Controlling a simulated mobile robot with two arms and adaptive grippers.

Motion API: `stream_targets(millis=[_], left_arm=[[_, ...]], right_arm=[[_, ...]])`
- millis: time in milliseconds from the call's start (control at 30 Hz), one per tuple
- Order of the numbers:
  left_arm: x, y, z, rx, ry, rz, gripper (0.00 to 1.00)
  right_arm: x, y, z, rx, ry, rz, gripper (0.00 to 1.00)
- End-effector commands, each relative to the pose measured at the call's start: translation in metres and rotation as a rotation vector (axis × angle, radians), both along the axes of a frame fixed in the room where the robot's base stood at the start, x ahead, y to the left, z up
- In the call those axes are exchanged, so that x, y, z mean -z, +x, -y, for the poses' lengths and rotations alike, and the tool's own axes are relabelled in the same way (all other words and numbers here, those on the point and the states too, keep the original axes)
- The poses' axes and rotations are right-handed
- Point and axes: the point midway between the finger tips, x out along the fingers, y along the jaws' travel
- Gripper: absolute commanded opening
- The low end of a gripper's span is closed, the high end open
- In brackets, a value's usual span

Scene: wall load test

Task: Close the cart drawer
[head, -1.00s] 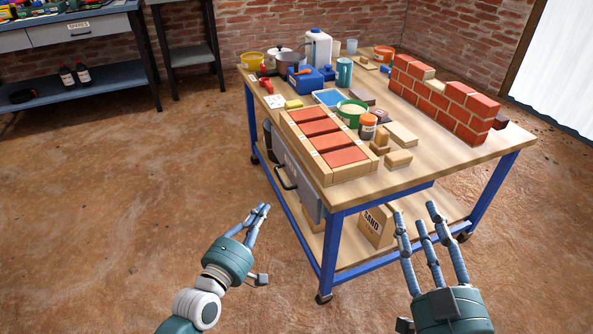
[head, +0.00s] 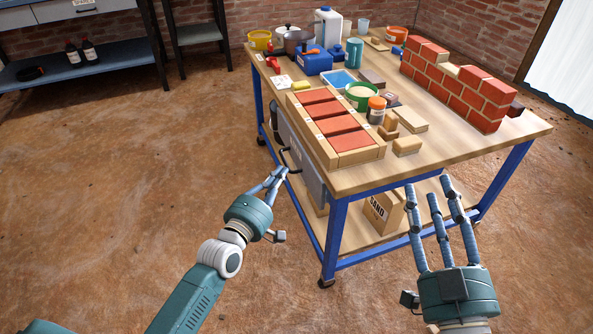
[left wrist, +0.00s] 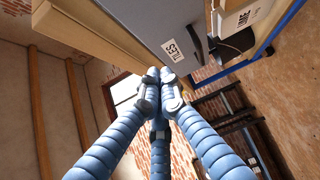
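The cart (head: 470,160) has a wooden top and blue legs. Its grey drawer front (head: 310,180) faces left below the top, with a dark bar handle (head: 290,158). In the left wrist view the grey front (left wrist: 190,25) carries a "TILES" label. How far the drawer stands out is hard to tell. My left gripper (head: 278,174) is just below and left of the handle, its fingertips drawn together with nothing seen between them; they also show in the left wrist view (left wrist: 160,78). My right gripper (head: 431,185) is open and empty in front of the cart's near side.
A wooden tray of red tiles (head: 374,153) lies at the top's left edge. A small brick wall (head: 455,92) stands at the right. The floor left of the cart is clear. A shelf unit (head: 115,60) stands behind.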

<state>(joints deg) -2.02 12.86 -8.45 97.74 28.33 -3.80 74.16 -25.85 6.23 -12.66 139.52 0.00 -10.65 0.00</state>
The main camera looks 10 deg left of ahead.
Motion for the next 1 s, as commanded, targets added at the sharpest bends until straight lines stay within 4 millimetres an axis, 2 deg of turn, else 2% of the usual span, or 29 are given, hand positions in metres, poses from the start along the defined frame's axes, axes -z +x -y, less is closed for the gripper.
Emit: stream_targets(millis=[133, 300, 433, 667, 1000], left_arm=[[0.001, 0.021, 0.004, 0.0, 0.0, 0.002, 0.0], [0.001, 0.031, 0.024, 0.0, -0.003, 0.0, 0.0], [0.001, 0.037, 0.032, 0.0, -0.001, 0.0, 0.0], [0.0, 0.04, 0.037, 0.0, 0.001, -0.001, 0.0], [-0.001, 0.042, 0.039, 0.0, -0.001, 0.0, 0.0]], right_arm=[[-0.029, -0.008, -0.002, -0.009, 0.038, 0.14, 0.4], [-0.058, -0.021, -0.002, -0.017, 0.076, 0.275, 0.4], [-0.073, -0.03, -0.001, -0.02, 0.095, 0.342, 0.4], [-0.082, -0.036, -0.001, -0.022, 0.108, 0.386, 0.4], [-0.08, -0.033, -0.001, -0.021, 0.102, 0.367, 0.4]])
